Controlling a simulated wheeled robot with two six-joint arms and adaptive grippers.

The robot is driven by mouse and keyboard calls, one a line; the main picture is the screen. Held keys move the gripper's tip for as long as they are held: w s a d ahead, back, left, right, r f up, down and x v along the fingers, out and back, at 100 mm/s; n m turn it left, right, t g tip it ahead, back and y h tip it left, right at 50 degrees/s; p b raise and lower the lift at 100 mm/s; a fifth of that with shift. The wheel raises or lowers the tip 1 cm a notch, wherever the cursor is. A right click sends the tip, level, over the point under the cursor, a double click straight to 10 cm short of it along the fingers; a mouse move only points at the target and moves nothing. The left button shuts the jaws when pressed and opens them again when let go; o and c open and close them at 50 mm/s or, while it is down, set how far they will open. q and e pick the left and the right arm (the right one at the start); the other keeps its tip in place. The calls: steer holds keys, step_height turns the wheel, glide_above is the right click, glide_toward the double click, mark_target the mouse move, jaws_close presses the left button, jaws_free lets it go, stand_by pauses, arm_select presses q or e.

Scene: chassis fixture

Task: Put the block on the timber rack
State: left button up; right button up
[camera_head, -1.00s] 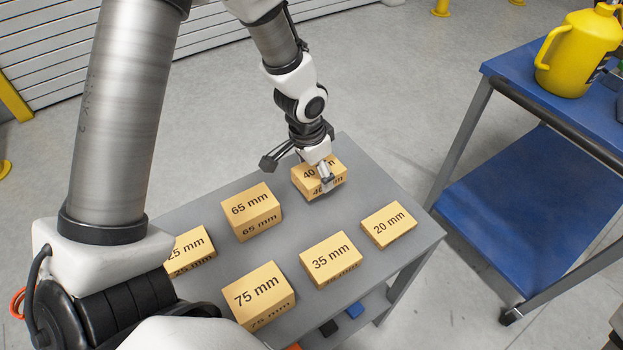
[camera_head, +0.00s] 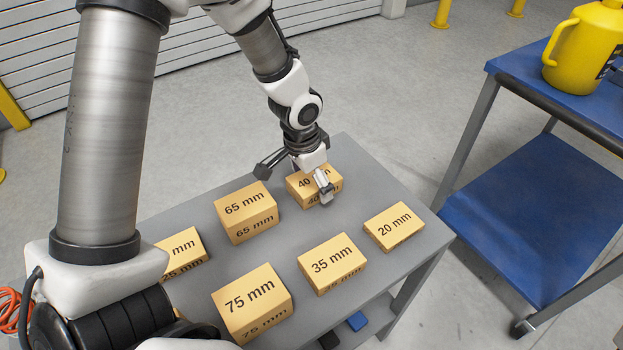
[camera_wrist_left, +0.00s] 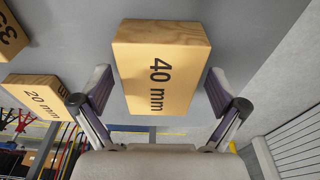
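The wooden block marked 40 mm (camera_head: 302,187) is near the back edge of the grey table (camera_head: 375,185). My left gripper (camera_head: 316,181) is over it, pointing down, with one finger in front of the block's near side. In the left wrist view, the 40 mm block (camera_wrist_left: 160,75) lies between the two spread fingers (camera_wrist_left: 160,90), with narrow gaps at its sides; I see no clear contact. The finger behind the block is hidden in the head view. No timber rack is recognisable in view. My right gripper is not in view.
Other wooden blocks stand on the table: 65 mm (camera_head: 246,212), 20 mm (camera_head: 394,227), 35 mm (camera_head: 332,264), 75 mm (camera_head: 252,303) and one partly hidden by my arm (camera_head: 181,252). A blue cart (camera_head: 535,215) with a yellow jug (camera_head: 585,45) stands at right.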

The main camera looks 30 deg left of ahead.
mark_target(304, 183)
arm_select(q)
steer(key=shift+r, duration=0.1)
steer(key=shift+r+p, duration=0.3)
step_height(304, 183, up, 12)
steer(key=s+p, duration=0.1)
steer(key=p, duration=0.1)
steer(key=shift+s+a+f, duration=0.25)
steer(key=shift+s+a, duration=0.1)
steer(key=shift+r, duration=0.1)
